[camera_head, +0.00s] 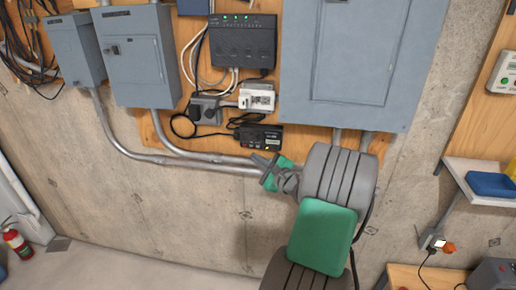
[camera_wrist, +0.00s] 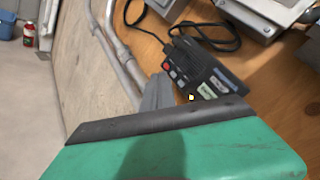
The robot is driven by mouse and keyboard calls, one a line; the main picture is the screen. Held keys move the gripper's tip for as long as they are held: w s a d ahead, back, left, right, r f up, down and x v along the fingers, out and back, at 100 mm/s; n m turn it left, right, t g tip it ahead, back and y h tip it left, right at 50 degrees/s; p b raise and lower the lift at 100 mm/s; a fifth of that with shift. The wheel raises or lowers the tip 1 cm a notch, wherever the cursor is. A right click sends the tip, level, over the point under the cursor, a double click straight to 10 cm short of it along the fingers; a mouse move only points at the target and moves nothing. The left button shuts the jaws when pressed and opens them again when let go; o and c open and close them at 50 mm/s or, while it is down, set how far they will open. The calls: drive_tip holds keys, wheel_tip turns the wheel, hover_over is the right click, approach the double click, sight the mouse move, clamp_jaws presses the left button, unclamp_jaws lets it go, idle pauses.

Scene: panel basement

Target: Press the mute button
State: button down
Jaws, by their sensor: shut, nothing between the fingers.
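A small black box with buttons (camera_head: 258,138) is fixed low on the wooden board; it also shows in the wrist view (camera_wrist: 204,66). In the wrist view a red button (camera_wrist: 173,74) and a small white lit spot (camera_wrist: 191,97) show on its face. The labels are too small to read, so I cannot tell which button is mute. My gripper (camera_head: 262,167) is shut and empty, just below the box in the head view. In the wrist view its fingertips (camera_wrist: 158,92) are left of the box's near end and look apart from it.
Grey conduit (camera_head: 200,160) runs along the wall behind my gripper. A large grey panel (camera_head: 350,60) is above right. A black unit with green lights (camera_head: 243,40) and a white device (camera_head: 257,98) are above the box. Loose black cable (camera_head: 185,125) hangs at its left.

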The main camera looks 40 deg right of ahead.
drive_tip(key=shift+w+d, duration=0.9)
drive_tip(key=shift+d, duration=0.3)
idle(1.1)
drive_tip(key=shift+w+d+p, duration=0.25)
drive_tip(key=shift+d+p, duration=0.05)
drive_tip(key=shift+w+d, duration=0.2)
drive_tip(key=shift+d, duration=0.05)
idle(0.7)
drive_tip(key=shift+s+a, duration=0.45)
drive_tip(key=shift+a, duration=0.1)
drive_tip(key=s+a, duration=0.1)
drive_tip(key=a, duration=0.1)
drive_tip(key=s+a+p, duration=0.1)
drive_tip(key=s+a, duration=0.1)
idle(0.6)
